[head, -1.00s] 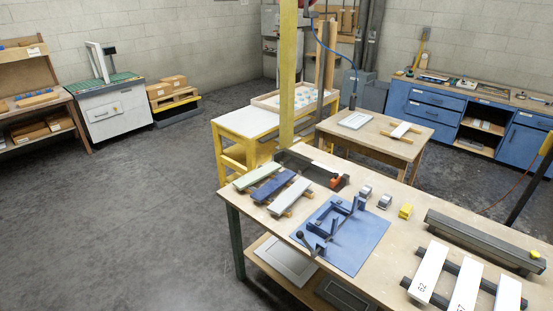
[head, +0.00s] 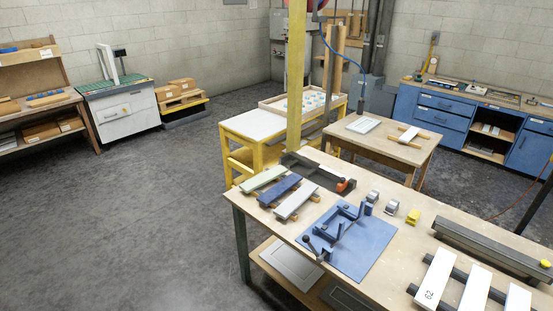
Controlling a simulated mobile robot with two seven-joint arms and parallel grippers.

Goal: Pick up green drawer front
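A pale green drawer front (head: 263,179) lies on wooden support strips at the far left end of the workbench (head: 395,255). A dark blue drawer front (head: 279,190) lies beside it, and a pale grey-white one (head: 295,203) lies beyond that, to the right. The three are roughly parallel with gaps between them. Nothing covers the green front. Neither of my grippers shows in the head view.
A blue mat (head: 350,243) with a clamping jig lies right of the fronts. A dark tray (head: 318,176) with an orange-ended tool is behind them. A yellow post (head: 296,80) rises behind the bench. Open grey floor (head: 130,220) lies to the left.

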